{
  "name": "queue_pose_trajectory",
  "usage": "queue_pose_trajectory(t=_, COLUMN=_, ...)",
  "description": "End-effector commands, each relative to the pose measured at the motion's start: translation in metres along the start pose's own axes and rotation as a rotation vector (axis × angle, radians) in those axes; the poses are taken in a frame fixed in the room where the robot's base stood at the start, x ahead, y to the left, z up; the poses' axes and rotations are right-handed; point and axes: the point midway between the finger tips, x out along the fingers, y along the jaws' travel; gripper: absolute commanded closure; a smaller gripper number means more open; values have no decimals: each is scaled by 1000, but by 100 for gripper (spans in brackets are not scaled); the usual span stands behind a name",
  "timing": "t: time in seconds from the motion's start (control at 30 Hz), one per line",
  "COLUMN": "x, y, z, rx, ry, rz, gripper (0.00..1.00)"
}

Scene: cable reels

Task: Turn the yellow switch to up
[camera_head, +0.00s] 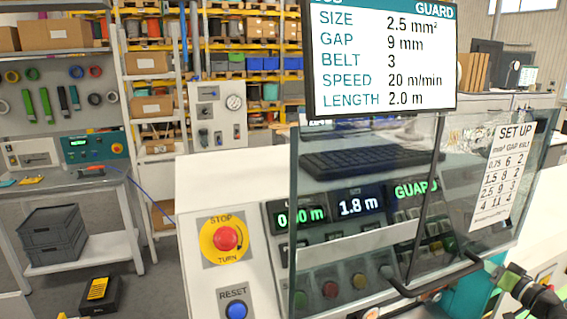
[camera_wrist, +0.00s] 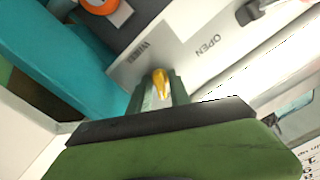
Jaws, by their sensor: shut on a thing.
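In the wrist view, the yellow switch (camera_wrist: 160,82) is a small lever set on a pale panel (camera_wrist: 185,55). The panel carries the word OPEN and another label that is hard to read. My gripper (camera_wrist: 160,92) has one green finger on each side of the switch and is shut on it. The base of the switch is partly hidden by the fingers. In the head view, my green and black gripper (camera_head: 528,290) is at the lower right, and the switch cannot be made out there.
A clear guard (camera_head: 375,195) with a black handle (camera_head: 435,282) stands left of my gripper in the head view. A red stop button (camera_head: 227,238) and a blue reset button (camera_head: 236,310) are further left. Teal machine parts (camera_wrist: 75,55) and an orange ring (camera_wrist: 100,5) flank the panel.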

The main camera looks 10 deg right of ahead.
Motion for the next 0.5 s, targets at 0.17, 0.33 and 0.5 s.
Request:
queue_pose_trajectory(t=0.17, x=0, y=0, z=0, rx=362, ry=1, rz=0, gripper=99)
queue_pose_trajectory(t=0.33, x=0, y=0, z=0, rx=713, ry=0, rz=0, gripper=99)
queue_pose_trajectory(t=0.5, x=0, y=0, z=0, rx=1002, ry=0, rz=0, gripper=99)
